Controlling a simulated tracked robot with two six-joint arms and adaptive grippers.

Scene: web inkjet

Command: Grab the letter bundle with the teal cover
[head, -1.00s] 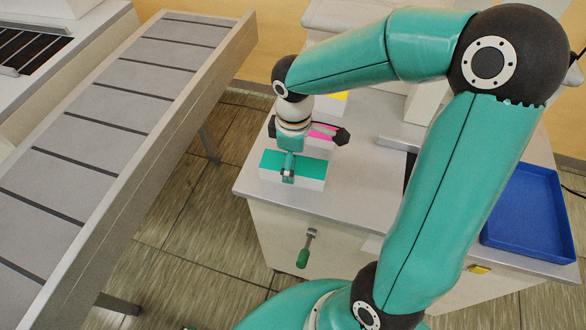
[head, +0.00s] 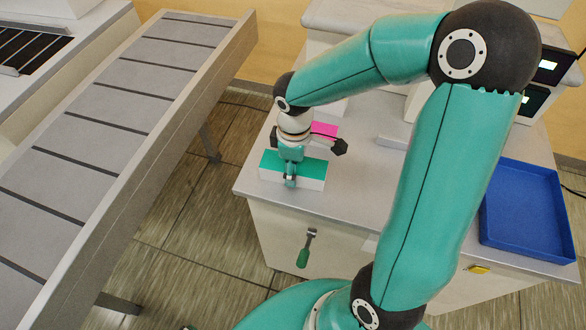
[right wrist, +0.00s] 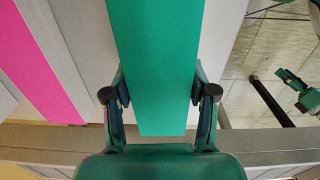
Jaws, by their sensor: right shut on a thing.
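The letter bundle with the teal cover (head: 305,166) lies on the near left part of the grey cabinet top. It is a white block with a teal top. In the right wrist view the teal cover (right wrist: 157,70) runs between the two fingers. My right gripper (head: 290,178) is over the bundle, pointing down, with its fingers on either side; it also shows in the right wrist view (right wrist: 160,97). It is shut on the bundle, which appears to rest on the surface.
A bundle with a pink cover (head: 325,129) stands just behind the teal one. A blue tray (head: 528,247) lies at the right of the cabinet top (head: 365,190). A slatted conveyor (head: 100,130) runs along the left, with a floor gap between. A green-handled tool (head: 304,256) hangs on the cabinet front.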

